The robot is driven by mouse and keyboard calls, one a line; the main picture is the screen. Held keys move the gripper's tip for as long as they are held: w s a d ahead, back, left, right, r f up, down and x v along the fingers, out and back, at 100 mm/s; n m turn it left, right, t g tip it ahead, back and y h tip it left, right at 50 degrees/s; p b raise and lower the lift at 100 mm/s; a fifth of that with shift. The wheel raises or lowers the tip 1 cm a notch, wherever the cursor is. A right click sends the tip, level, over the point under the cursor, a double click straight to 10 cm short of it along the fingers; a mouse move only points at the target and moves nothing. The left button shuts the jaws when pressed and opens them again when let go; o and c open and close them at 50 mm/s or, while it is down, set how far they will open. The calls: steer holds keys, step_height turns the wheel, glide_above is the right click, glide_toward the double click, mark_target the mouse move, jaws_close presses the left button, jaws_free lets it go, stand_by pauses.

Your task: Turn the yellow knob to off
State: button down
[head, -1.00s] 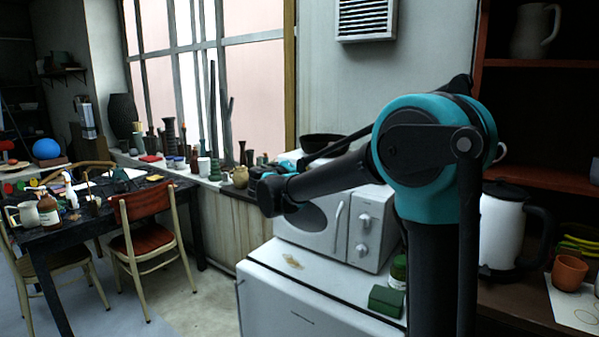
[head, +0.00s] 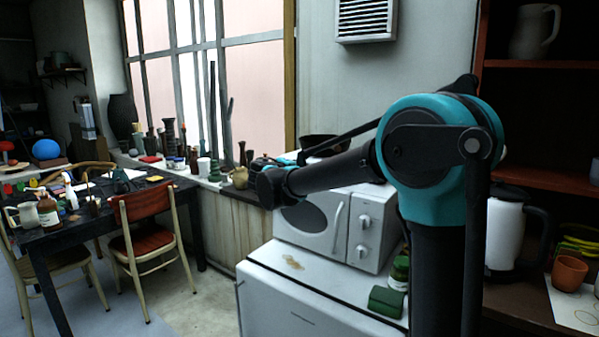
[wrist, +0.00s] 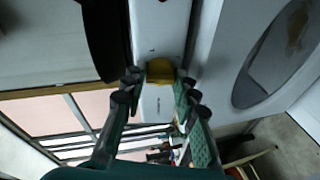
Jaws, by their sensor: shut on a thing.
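The yellow knob (wrist: 160,71) shows in the wrist view, upper middle, on the narrow face of a white appliance (wrist: 160,28). My gripper (wrist: 159,80) has its two fingers on either side of the knob and is shut on it. The fingertips partly cover its sides, and I cannot read its setting. In the head view, my gripper (head: 264,164) is beyond the wrist link, left of the white microwave (head: 344,262). The knob is hidden there.
A dark bowl (head: 318,141) stands behind the microwave. A green box (head: 386,301) and a green jar (head: 399,272) are on the white cabinet (head: 262,285). Vases and pots line the windowsill at left. An orange cup (head: 569,273) is at right.

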steer(key=c, duration=1.2)
jaws_free()
steer(key=shift+s, duration=0.1)
steer(key=v, duration=1.1)
steer(key=shift+s+a+r, duration=0.1)
steer(key=shift+s+a, duration=0.15)
steer(key=shift+s, duration=0.05)
